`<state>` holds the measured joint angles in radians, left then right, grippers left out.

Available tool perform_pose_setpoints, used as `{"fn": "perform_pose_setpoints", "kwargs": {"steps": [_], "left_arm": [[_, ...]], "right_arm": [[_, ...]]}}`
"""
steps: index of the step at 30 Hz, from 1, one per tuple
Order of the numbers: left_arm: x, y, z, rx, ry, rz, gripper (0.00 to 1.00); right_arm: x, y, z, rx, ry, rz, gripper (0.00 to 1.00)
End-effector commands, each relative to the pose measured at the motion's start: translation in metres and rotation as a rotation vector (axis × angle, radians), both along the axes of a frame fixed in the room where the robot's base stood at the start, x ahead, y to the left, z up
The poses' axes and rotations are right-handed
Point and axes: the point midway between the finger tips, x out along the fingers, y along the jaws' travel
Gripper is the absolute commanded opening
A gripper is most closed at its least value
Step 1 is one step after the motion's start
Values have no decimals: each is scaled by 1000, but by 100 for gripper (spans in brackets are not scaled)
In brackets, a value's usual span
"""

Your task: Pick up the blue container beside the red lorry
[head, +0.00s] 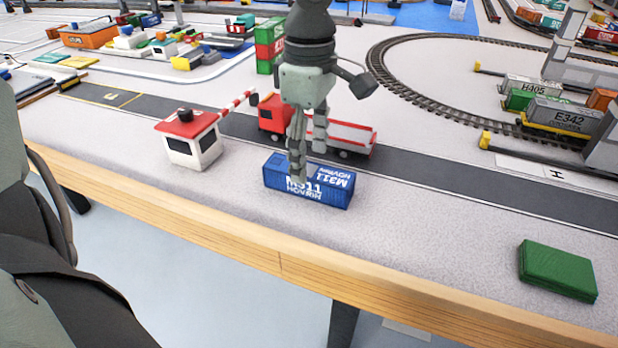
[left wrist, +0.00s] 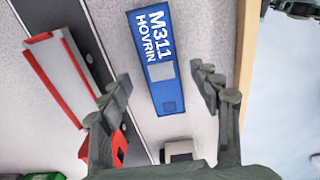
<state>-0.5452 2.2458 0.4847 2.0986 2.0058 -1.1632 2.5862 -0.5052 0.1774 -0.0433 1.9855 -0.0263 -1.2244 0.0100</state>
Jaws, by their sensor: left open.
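The blue container (head: 328,184) lies on the pale table top near the wooden front edge, with white lettering on it. The red lorry (head: 345,138) with a pale, red-edged bed stands on the road just behind it. My left gripper (head: 297,172) points down over the container and hides part of it and of the lorry. In the left wrist view, the open fingers of my left gripper (left wrist: 163,86) stand on either side of the blue container (left wrist: 160,60), with a gap on both sides. The red lorry (left wrist: 62,70) is left of it.
A white hut with a red roof (head: 189,140) and a striped barrier (head: 238,102) stand left of the container. A green block (head: 557,270) lies at the right. Stacked containers (head: 268,45) stand behind the lorry. The wooden edge (head: 230,240) is close in front.

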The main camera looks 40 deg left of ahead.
Motion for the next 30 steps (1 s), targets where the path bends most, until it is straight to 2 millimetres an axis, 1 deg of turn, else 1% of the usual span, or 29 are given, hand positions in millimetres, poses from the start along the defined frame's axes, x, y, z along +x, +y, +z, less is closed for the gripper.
{"fn": "perform_pose_setpoints", "kwargs": {"steps": [1,6,9,15,16,27,30], "left_arm": [[-3,0,-10,-2,6,-1,63],[-4,0,-33,-1,3,0,63],[-3,1,-38,0,1,-1,63],[-3,1,-39,0,0,0,63],[-3,1,-39,0,0,0,62],[-3,1,-38,0,0,0,16],[-3,1,-38,0,-1,0,5]], "right_arm": [[1,0,0,0,-1,0,40],[5,1,6,-1,-10,0,40],[8,2,10,0,-20,1,40],[9,2,11,0,-21,1,40],[9,2,11,0,-21,1,40],[5,1,8,0,-12,-1,40],[4,1,7,0,-9,-2,40]]}}
